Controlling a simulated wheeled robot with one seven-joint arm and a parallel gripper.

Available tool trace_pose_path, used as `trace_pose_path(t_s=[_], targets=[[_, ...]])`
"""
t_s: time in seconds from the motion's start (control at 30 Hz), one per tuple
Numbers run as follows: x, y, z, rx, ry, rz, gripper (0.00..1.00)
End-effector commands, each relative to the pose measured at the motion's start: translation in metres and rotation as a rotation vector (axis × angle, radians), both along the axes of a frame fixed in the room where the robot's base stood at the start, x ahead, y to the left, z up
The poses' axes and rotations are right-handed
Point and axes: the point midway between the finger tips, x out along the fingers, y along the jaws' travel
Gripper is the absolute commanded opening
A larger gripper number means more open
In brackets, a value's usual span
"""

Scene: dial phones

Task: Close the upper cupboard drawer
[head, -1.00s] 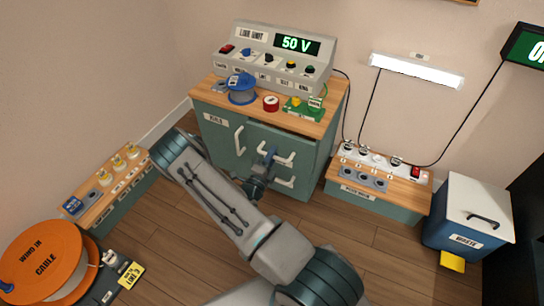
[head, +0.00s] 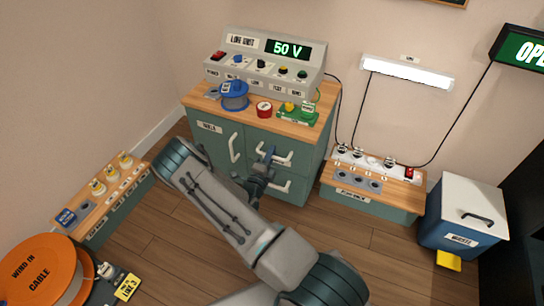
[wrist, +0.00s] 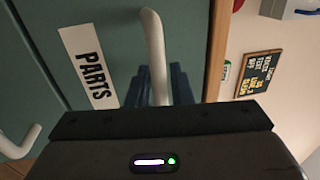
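The teal cupboard (head: 214,143) with a wooden top stands at the back wall. It has a door with a handle at left and two drawers at right. The upper drawer (head: 300,143) looks flush or nearly flush under the top. Its white handle (wrist: 153,45) stands between my gripper's blue fingers (wrist: 160,86), which sit close on both sides of it and look shut on it. My gripper (head: 266,160) also shows at that handle in the head view. A PARTS label (wrist: 88,66) is on the front beside the handle. My arm hides part of the lower drawer (head: 293,188).
On the cupboard top stand the 50 V unit (head: 262,65), a blue spool (head: 235,95), a red roll (head: 264,110) and a green block (head: 298,113). A low socket bench (head: 370,200) and a waste bin (head: 465,215) stand at right, a cable reel (head: 40,265) at left.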

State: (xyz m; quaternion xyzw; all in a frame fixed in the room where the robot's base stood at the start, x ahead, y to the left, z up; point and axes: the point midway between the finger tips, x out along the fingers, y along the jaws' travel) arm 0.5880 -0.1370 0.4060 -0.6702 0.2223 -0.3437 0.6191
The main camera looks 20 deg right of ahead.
Motion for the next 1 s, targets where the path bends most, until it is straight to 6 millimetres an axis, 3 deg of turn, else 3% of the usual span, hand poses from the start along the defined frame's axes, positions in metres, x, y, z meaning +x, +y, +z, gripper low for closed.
trace_pose_path(t_s=[0.47,1.0], targets=[[-0.008,0.012,-0.002,0.0,0.002,0.004,0.3],[-0.081,0.089,-0.022,-0.001,0.001,0.001,0.3]])
